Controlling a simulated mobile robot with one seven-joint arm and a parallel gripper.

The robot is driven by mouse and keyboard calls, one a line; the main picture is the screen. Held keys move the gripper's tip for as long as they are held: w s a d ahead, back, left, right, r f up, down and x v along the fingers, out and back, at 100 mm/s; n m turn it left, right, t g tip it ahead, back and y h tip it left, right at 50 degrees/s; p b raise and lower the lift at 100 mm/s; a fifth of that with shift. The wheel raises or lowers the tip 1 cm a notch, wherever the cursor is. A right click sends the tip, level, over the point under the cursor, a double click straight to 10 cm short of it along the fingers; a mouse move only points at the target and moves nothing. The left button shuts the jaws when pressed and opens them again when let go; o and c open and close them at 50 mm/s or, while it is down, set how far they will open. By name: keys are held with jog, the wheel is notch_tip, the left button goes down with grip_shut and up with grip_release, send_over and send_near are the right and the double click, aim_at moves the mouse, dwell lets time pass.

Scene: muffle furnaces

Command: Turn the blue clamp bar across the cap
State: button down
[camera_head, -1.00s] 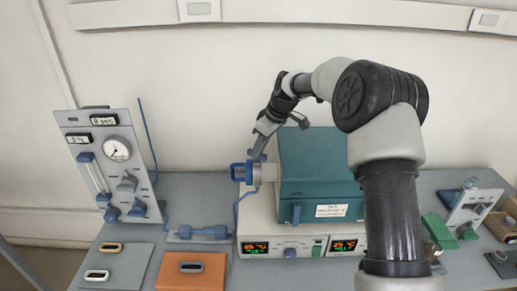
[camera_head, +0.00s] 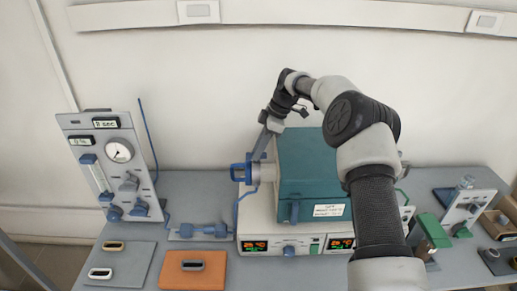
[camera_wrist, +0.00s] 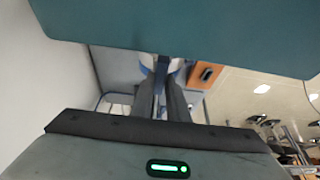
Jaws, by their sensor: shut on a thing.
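The teal furnace (camera_head: 310,170) stands on a white base, with a short tube end sticking out of its left side. A blue clamp and cap (camera_head: 241,173) sit on that tube end. My gripper (camera_head: 257,158) reaches down from behind and above to the clamp, left of the furnace. In the wrist view my gripper (camera_wrist: 161,85) is shut on the blue clamp bar (camera_wrist: 161,70), which shows as a narrow blue strip between the fingers. The fingers and the furnace body hide part of the bar and cap, so its exact angle across the cap is unclear.
A grey gauge panel (camera_head: 115,165) stands at the left. An orange block (camera_head: 192,270) and a grey plate (camera_head: 130,262) lie at the front. A blue fitting (camera_head: 204,231) lies left of the white base. A green item (camera_head: 432,230) and small panel (camera_head: 468,212) are at the right.

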dwell(0.3)
jog(key=c, duration=1.7)
grip_release()
jog(key=shift+r, duration=0.1)
jog(key=v, duration=1.2)
